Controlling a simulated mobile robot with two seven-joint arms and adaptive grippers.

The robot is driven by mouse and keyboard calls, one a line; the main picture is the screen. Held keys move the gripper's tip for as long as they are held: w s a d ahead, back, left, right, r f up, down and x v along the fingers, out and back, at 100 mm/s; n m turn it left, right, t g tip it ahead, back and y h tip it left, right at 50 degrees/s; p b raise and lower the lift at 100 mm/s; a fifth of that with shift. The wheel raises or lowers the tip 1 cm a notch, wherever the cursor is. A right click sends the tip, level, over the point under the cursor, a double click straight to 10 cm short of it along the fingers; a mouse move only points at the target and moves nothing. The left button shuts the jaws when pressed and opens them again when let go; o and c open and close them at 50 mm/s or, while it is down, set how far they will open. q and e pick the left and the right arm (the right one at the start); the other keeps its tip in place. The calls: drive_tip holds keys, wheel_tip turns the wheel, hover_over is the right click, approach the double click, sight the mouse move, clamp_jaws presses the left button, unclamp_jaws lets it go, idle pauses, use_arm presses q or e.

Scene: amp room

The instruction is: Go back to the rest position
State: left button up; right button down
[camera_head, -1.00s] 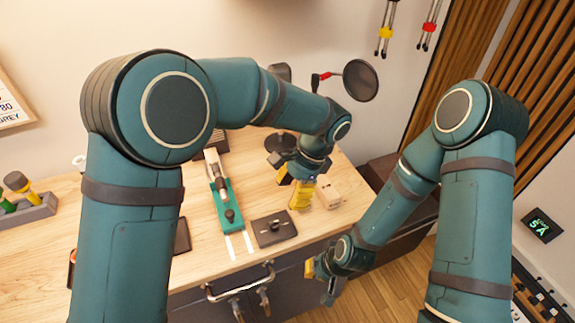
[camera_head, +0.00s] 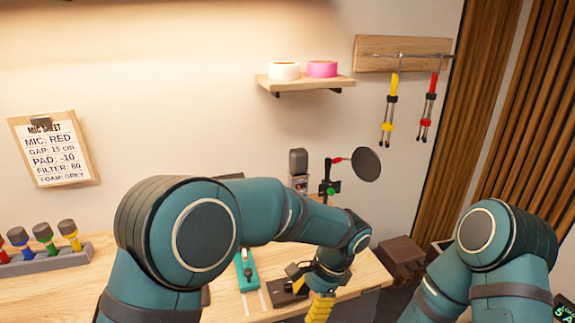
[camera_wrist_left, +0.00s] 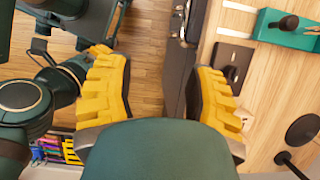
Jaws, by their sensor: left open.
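My left gripper (camera_head: 319,306) has yellow fingers and hangs low near the front of the wooden worktop, beside a dark plate with a knob (camera_head: 288,293). In the left wrist view the jaws of this gripper (camera_wrist_left: 162,92) are wide apart with nothing between them. The front edge of the worktop and the floor show below the jaws. My right arm (camera_head: 497,240) stands at the lower right of the head view, and its gripper is out of that frame.
A green-based device (camera_head: 246,270) lies on the worktop (camera_head: 215,308). A microphone (camera_head: 298,165) and a round pop filter (camera_head: 366,164) stand behind my left arm. A foam rack (camera_head: 50,257) is at left. A shelf (camera_head: 304,82) holds two tape rolls.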

use_arm(q)
drive_tip(key=s+a+f+n+g+h+b, duration=0.1)
drive_tip(key=s+a+f+n+h, duration=0.15)
drive_tip(key=f, duration=0.55)
drive_tip(key=s+a+f+n+h, duration=0.1)
drive_tip(key=a+f+n+h, duration=0.15)
drive_tip(key=f, duration=0.45)
drive_tip(key=s+a+f+n+t+h+b, duration=0.1)
drive_tip(key=s+a+f+n+t+h, duration=0.2)
drive_tip(key=s+a+f+n, duration=0.4)
wheel_tip(320, 180, down, 2)
drive_tip(key=a+n+t, duration=0.1)
drive_tip(key=a+n, duration=0.1)
drive_tip(key=n, duration=0.2)
drive_tip(key=shift+s+a+f+n, duration=0.2)
drive_tip(key=shift+s+a+n, duration=0.1)
drive_tip(key=shift+a, duration=0.05)
use_arm(e)
drive_tip(key=f, duration=0.2)
drive_tip(key=shift+s+a+f, duration=0.1)
drive_tip(key=shift+s+f, duration=0.1)
drive_tip(key=shift+f, duration=0.1)
